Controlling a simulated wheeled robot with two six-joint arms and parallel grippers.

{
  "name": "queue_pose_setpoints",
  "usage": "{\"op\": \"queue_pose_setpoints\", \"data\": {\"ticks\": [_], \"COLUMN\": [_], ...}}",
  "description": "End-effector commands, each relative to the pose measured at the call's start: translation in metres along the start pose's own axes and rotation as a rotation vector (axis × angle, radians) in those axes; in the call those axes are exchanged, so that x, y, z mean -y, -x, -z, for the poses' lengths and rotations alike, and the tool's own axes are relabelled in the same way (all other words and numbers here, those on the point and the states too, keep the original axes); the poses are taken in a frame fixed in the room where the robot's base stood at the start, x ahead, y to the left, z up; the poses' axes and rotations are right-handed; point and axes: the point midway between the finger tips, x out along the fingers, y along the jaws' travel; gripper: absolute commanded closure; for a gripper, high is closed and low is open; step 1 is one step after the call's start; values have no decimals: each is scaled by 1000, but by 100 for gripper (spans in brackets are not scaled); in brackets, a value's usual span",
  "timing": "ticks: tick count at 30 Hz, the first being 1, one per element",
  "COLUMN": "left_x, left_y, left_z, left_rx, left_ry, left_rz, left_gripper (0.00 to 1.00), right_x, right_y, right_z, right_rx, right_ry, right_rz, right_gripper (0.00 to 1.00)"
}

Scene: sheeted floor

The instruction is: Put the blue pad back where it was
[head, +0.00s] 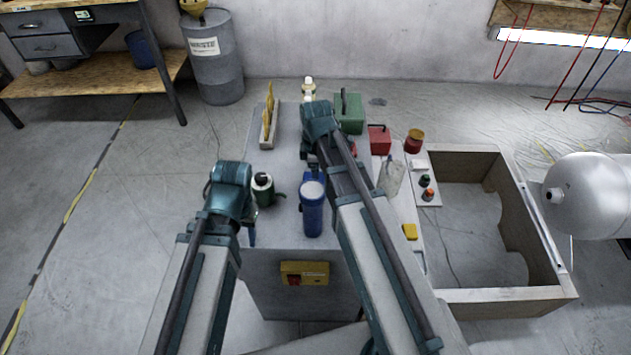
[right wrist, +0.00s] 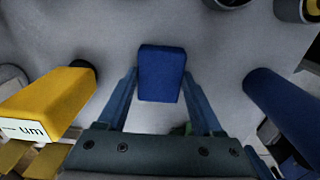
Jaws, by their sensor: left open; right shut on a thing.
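The blue pad (right wrist: 161,72) is a small dark blue block between the fingertips of my right gripper (right wrist: 160,82) in the right wrist view. The fingers close on its two sides. Grey surface shows around it; I cannot tell its height above that surface. In the head view my right arm reaches over the bench and largely hides its own gripper. My left gripper (head: 251,232) is open at the near left edge of the bench, beside a dark green-and-white can.
A blue cylinder (head: 313,210) stands at the bench's near edge, close to both arms; it also shows in the right wrist view (right wrist: 283,103). A yellow box (right wrist: 48,102) is left of the pad there. Green case (head: 349,113) and red box (head: 379,139) stand farther back.

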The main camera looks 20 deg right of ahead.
Motion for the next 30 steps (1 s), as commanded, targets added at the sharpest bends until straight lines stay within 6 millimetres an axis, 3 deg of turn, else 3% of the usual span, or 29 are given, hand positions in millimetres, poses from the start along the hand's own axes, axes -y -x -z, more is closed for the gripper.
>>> {"op": "queue_pose_setpoints", "data": {"ticks": [11, 12, 16, 30], "left_x": [0, 0, 0, 0], "left_y": [-4, -3, -3, 3], "left_z": [0, 0, 0, 0], "left_rx": [0, 0, 0, 0], "left_ry": [0, 0, 0, 0], "left_rz": [0, 0, 0, 0], "left_gripper": [50, 50, 50, 50], "right_x": [0, 0, 0, 0], "right_y": [-4, -3, -3, 3], "right_z": [0, 0, 0, 0], "right_rx": [0, 0, 0, 0], "right_ry": [0, 0, 0, 0], "right_rz": [0, 0, 0, 0], "right_gripper": [77, 27, 4, 2]}}
